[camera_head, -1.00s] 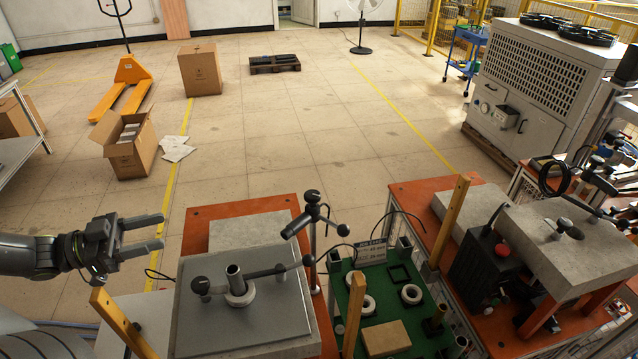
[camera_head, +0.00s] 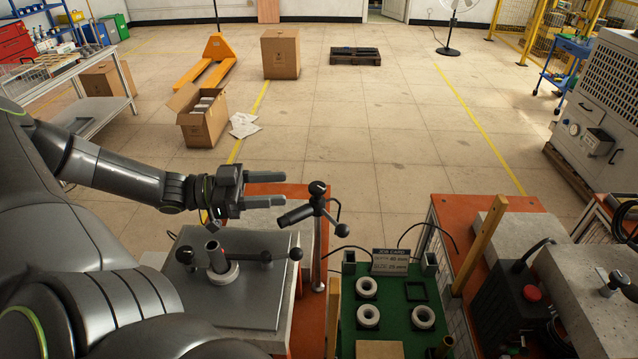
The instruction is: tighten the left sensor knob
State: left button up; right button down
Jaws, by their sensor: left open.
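I cannot tell which of these is the task's left sensor knob. My left gripper (camera_head: 284,189) is open and empty, with its fingers pointing right, just left of the stand. In the picture a gap shows between the fingertips and the top knob. My right gripper is not in view.
A grey plate (camera_head: 240,308) below my left gripper bears a bar with ball knobs (camera_head: 295,254) and a ring with an upright tube. A green tray (camera_head: 400,335) with white rings and a job card lies right. Wooden posts (camera_head: 480,243) stand near.

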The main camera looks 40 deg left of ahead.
aim_at(317, 186)
pick_arm(q)
jog(key=b+x, duration=0.5)
jog(key=x, duration=0.2)
jog(key=shift+w+d+f, duration=0.1)
jog(key=shift+w+f, duration=0.1)
jog(key=shift+w, duration=0.05)
jog(key=shift+w+d+r+b, duration=0.1)
jog(key=shift+w+d+b, duration=0.35)
jog(key=shift+b, duration=0.1)
jog(key=shift+d+r, duration=0.1)
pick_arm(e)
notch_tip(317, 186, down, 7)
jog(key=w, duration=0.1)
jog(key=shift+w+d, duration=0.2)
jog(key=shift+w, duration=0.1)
pick_arm(q)
jog(key=c, duration=0.9)
jog(key=shift+c, duration=0.2)
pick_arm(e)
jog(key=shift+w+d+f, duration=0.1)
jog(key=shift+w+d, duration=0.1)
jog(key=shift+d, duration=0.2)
